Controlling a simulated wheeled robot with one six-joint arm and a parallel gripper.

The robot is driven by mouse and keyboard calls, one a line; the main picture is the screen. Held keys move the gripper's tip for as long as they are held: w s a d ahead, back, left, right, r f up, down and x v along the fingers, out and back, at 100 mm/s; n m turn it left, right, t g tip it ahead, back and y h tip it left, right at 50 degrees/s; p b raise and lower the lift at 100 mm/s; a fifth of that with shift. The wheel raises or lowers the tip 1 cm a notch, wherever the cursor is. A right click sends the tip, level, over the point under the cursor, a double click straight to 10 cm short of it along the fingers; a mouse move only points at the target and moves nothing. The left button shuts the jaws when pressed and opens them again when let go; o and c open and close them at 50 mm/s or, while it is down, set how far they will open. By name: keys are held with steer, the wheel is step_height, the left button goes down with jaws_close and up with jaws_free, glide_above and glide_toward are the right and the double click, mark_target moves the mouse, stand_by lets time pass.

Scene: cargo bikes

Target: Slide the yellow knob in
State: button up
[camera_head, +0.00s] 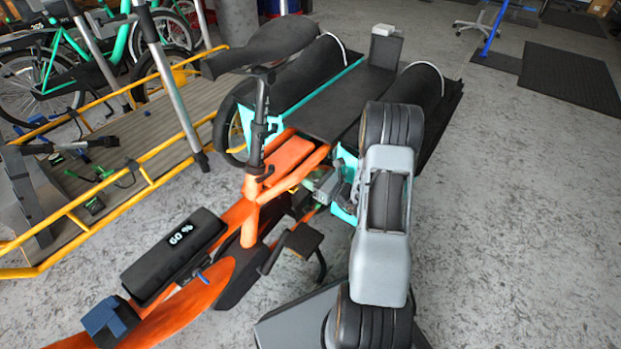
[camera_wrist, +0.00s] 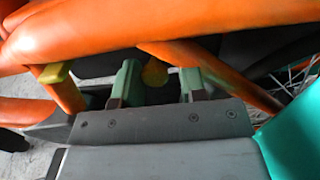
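The yellow knob (camera_wrist: 155,73) shows in the wrist view as a small rounded shape under the orange frame tube, in a dark recess. My gripper (camera_wrist: 160,83) has its two green-padded fingers apart, one on each side of the knob in the picture. A gap shows between each finger and the knob; I cannot tell whether the knob is between the fingertips or just beyond them. In the head view my gripper (camera_head: 322,184) reaches in from the right at the orange cargo bike (camera_head: 288,153), below its seat. The knob cannot be made out in that view.
Orange tubes (camera_wrist: 190,52) pass close above and beside my fingers. A second yellow piece (camera_wrist: 53,72) sits on a tube to the left. A teal panel (camera_wrist: 292,140) is close at right. The black saddle (camera_head: 262,45) stands above. Open floor (camera_head: 530,220) lies right.

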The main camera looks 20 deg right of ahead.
steer(key=p+v, duration=0.3)
steer(key=v, duration=1.1)
steer(key=shift+a, duration=0.1)
steer(key=s+a+r+n+g+y+p, duration=0.1)
steer(key=a+r+n+g+p, duration=0.45)
steer(key=r, duration=0.45)
steer(key=s+a+r+n+g+p, duration=0.2)
steer(key=a+r+n+g+p, duration=0.3)
steer(key=r+n+p, duration=0.3)
steer(key=s+a+r+n+g+y+p, duration=0.1)
steer(key=a+r+n+g+p, duration=0.4)
steer(key=r, duration=0.6)
steer(key=s+r+n+t+h+p, duration=0.1)
steer(key=r+n+h+p, duration=0.4)
steer(key=r, duration=0.6)
steer(key=s+a+r+n+t+h+p, duration=0.1)
steer(key=r+n+h+p, duration=0.4)
steer(key=r, duration=0.7)
steer(key=s+n+t+p, duration=0.1)
steer(key=n+p, duration=0.1)
steer(key=p, duration=0.2)
steer(key=shift+r+h+p, duration=0.25)
steer(key=shift+h+p, duration=0.1)
steer(key=shift+h, duration=0.05)
steer(key=shift+s, duration=0.1)
